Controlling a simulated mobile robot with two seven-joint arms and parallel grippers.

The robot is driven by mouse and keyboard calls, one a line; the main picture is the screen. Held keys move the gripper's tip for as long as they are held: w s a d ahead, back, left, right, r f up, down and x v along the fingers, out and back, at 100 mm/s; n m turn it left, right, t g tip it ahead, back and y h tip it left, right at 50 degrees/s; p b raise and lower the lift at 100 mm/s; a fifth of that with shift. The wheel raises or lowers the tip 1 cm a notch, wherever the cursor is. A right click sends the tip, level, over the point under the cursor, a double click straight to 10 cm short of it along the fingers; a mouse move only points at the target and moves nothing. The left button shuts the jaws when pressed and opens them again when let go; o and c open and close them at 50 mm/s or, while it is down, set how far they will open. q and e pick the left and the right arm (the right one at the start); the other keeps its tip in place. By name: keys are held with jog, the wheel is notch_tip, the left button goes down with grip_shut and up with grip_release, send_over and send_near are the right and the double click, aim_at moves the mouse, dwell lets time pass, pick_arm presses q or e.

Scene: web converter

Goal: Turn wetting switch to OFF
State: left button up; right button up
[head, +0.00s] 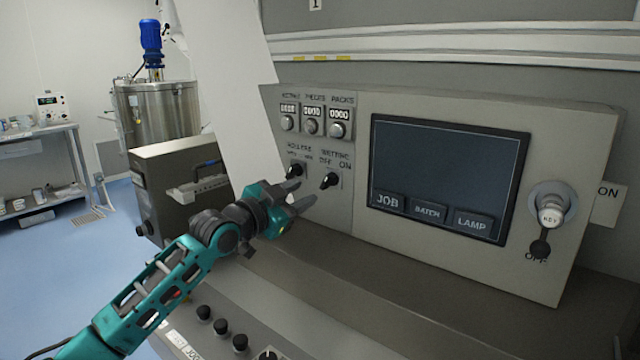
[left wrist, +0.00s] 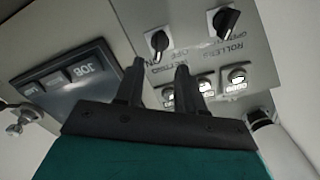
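The wetting switch (head: 329,181) is a black rotary knob on the grey panel, below its OFF and ON labels. In the head view its raised grip slants up to the right, toward the ON side. In the left wrist view, where the panel looks upside down, the wetting switch (left wrist: 157,42) is just beyond the fingertips. My left gripper (head: 301,194) is open and empty, its two fingers apart, to the lower left of the wetting switch and not around it. The fingers (left wrist: 160,68) also show in the left wrist view. My right gripper is not in view.
The similar rollers switch (head: 294,170) is close on the left, just above my fingers. Several counters (head: 312,113) are above. A ledge with black knobs (head: 221,327) lies below.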

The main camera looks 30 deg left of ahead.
aim_at(324, 183)
pick_arm(q)
jog(key=w, duration=0.7)
jog(key=shift+w+d+p, duration=0.1)
jog(key=shift+d+p, duration=0.15)
jog(key=shift+p, duration=0.05)
grip_shut()
